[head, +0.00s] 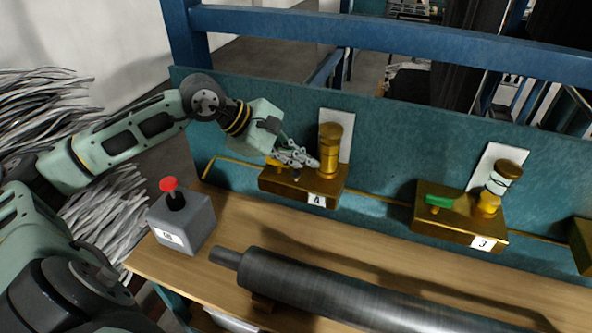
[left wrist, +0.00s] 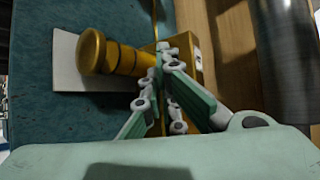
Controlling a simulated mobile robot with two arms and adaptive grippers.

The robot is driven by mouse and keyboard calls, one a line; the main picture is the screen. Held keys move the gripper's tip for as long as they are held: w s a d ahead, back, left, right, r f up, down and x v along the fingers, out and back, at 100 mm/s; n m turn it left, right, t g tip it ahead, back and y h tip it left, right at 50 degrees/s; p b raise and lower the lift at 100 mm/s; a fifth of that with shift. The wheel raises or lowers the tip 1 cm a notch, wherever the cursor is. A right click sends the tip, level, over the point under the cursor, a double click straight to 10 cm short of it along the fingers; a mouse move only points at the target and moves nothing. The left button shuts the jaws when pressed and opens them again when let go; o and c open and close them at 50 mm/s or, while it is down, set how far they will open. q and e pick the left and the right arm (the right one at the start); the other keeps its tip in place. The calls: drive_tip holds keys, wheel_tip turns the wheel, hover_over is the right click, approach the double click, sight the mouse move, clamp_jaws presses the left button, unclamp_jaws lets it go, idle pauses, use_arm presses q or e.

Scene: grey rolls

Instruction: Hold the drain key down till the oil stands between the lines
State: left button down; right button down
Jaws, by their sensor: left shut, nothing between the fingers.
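Block 4 (head: 325,184) is brass, with an upright sight glass (head: 330,150) that looks amber over its full height, with darker rings. A yellow key (head: 273,163) shows on its left, mostly behind my fingers. My left gripper (head: 312,162) is shut and empty, its fingertips low over the block beside the glass. I cannot tell whether they touch the key. In the left wrist view the glass (left wrist: 122,60) lies left of the fingertips (left wrist: 165,52), and the key is hidden. My right gripper is out of view.
Block 3 (head: 455,228) has a green key (head: 438,201) and a glass (head: 497,187) that is amber low down and pale with dark lines above. A grey box with a red button (head: 169,184) stands at left. A dark steel roll (head: 350,296) lies along the bench front.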

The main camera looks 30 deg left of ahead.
use_arm(q)
wheel_tip(320, 180, up, 5)
drive_tip(key=p, duration=0.3)
idle(0.6)
